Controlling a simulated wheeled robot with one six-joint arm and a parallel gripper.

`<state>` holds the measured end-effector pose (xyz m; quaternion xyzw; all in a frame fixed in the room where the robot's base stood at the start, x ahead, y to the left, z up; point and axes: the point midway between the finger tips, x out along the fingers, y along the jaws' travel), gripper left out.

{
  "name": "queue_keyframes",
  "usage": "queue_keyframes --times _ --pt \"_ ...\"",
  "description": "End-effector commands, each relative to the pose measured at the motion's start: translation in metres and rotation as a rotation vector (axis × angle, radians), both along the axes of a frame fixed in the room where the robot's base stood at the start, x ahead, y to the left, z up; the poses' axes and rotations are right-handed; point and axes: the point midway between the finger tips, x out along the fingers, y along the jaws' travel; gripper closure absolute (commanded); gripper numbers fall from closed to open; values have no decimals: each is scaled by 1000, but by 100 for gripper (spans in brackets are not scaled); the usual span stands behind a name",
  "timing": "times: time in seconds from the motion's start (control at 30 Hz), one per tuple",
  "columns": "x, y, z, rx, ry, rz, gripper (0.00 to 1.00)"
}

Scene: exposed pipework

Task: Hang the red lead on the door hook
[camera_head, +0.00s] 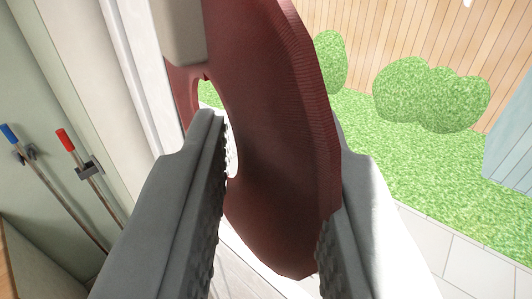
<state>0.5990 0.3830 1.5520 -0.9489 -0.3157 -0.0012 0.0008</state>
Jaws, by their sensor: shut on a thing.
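The red lead (275,150) is a broad, dark red, finely ribbed band that fills the middle of the view. It runs from the top edge down between my fingers, and an opening shows at its left side. My gripper (277,135) is shut on the lead, with one grey ridged finger on each side. The lead's upper end is out of frame. A pale beige block (178,30) overlaps the lead at the upper left; I cannot tell whether it is the door hook or whether it touches the lead.
A white upright frame (120,65) stands on the left. Left of it, on a pale green wall, are two thin pipes with a blue handle (9,132) and a red handle (65,140). Beyond lie grass (420,165), bushes (430,95), paving (480,265) and a wooden fence (400,30).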

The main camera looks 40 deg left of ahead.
Motion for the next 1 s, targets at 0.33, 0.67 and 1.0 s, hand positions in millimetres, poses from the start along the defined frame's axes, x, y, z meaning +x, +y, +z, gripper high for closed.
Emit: queue_keyframes --times 0.33,0.67,1.0 --pt "17 -2 -2 0 0 -1 100" --pt "33 -3 -3 -1 -1 -1 100" --pt "49 -4 -6 -1 0 0 100"
